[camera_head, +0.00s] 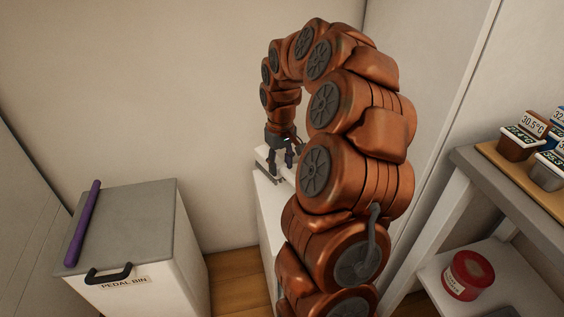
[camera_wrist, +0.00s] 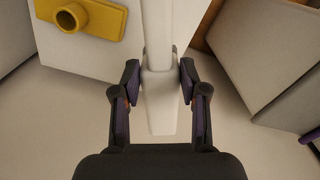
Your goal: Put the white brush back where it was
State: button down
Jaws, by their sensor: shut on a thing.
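The white brush (camera_wrist: 159,100) runs lengthwise between the two fingers of my gripper (camera_wrist: 160,76) in the wrist view. Its narrower shaft extends to the top of that view, and the fingertips press on its wider part from both sides. In the head view my gripper (camera_head: 283,157) points down at the far end of my arm, over a white piece of furniture (camera_head: 268,205). A white part of the brush (camera_head: 263,157) shows beside the fingers there. My arm hides much of the furniture, and I cannot tell whether the brush touches it.

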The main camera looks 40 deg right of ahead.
aim_at(281, 182)
jog(key=shift+f+b, duration=1.35)
jog(key=shift+f, duration=2.7)
jog(key=shift+f, duration=0.25)
jog(key=c, duration=1)
grip_release()
jog(key=shift+o, duration=0.3)
jog(key=o, duration=0.5)
jog(key=shift+o, duration=0.2)
jog(key=shift+r, duration=0.1)
jog(key=shift+r+p, duration=1.5)
jog(key=shift+r, duration=1.9)
